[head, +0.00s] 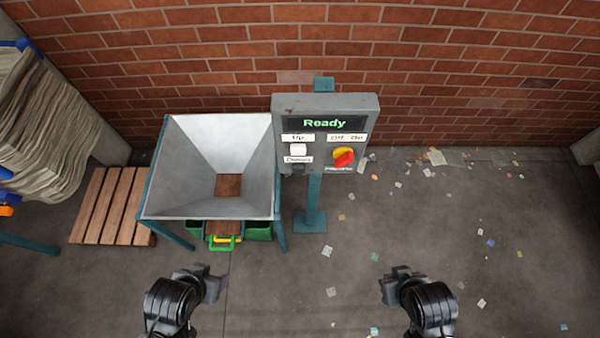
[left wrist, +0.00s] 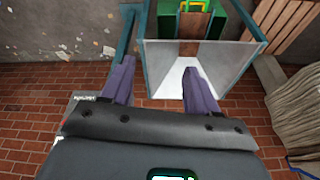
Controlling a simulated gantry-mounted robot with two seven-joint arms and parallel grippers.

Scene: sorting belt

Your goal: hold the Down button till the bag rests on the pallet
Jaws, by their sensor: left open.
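A grey control box (head: 368,112) on a teal post stands by the brick wall; its screen reads "Ready". It has a white button (head: 298,149) under the "Up" label. The "Down" label (head: 298,159) is below it; the button there is hard to make out. A wooden pallet (head: 97,205) lies on the floor at left, with nothing seen on it. A large beige creased mass (head: 45,125) with blue corners, perhaps the bag, is cut off at the left edge. My left gripper (head: 218,286) is open and empty, also in the left wrist view (left wrist: 157,85). My right gripper (head: 386,288) is apart from the box; its jaws are unclear.
A grey hopper (head: 190,140) on teal legs stands between pallet and box, with green bins (head: 258,231) underneath. A red-and-yellow knob (head: 343,157) labelled "Off On" is right of the buttons. Scraps litter the otherwise clear floor (head: 450,240) at right.

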